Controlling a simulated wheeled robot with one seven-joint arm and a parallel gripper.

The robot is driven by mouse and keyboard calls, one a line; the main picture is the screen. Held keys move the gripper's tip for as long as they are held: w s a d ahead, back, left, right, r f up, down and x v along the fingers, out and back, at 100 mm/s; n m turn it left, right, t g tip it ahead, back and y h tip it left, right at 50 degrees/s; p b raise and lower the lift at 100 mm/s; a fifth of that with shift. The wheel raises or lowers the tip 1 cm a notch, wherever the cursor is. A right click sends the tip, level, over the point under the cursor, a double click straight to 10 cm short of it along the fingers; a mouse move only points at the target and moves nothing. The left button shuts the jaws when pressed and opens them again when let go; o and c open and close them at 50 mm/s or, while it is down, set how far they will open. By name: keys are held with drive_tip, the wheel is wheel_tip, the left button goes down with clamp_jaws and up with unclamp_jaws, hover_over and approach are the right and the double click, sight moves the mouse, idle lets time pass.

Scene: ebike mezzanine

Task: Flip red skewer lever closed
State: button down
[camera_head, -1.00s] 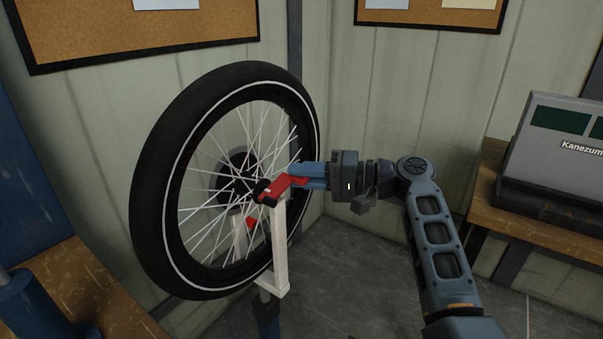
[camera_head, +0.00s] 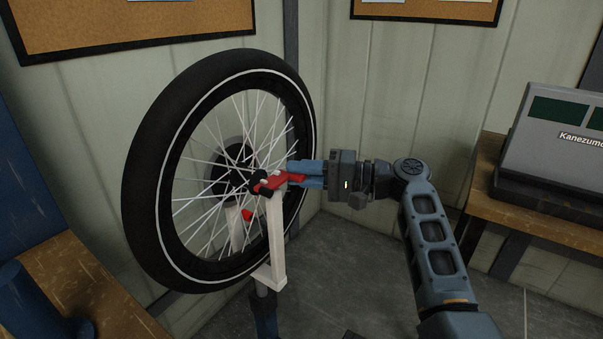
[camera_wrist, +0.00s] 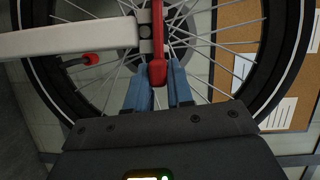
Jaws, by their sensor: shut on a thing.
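The red skewer lever (camera_head: 272,181) is at the hub of a wheel (camera_head: 150,190) held upright in a white stand (camera_head: 276,235). My gripper (camera_head: 300,173) reaches in from the right, its blue fingers around the lever's free end. In the wrist view the lever (camera_wrist: 158,45) runs down from the hub, and its tip lies between the two fingers (camera_wrist: 158,88). The gripper is shut on the lever, though a narrow gap shows beside the right finger. The far side of the hub is partly hidden by the stand arm and lever.
A red knob (camera_head: 247,214) shows low behind the stand arm. A wooden bench (camera_head: 85,290) is at the lower left. A bench (camera_head: 500,200) with a grey machine (camera_head: 560,140) stands at the right. Cork boards (camera_head: 100,30) hang on the wall behind. Floor is open between.

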drive_tip(key=c, duration=1.1)
unclamp_jaws()
drive_tip(key=shift+f, duration=0.2)
drive_tip(key=shift+b+v, duration=0.55)
drive_tip(key=shift+v, duration=3.3)
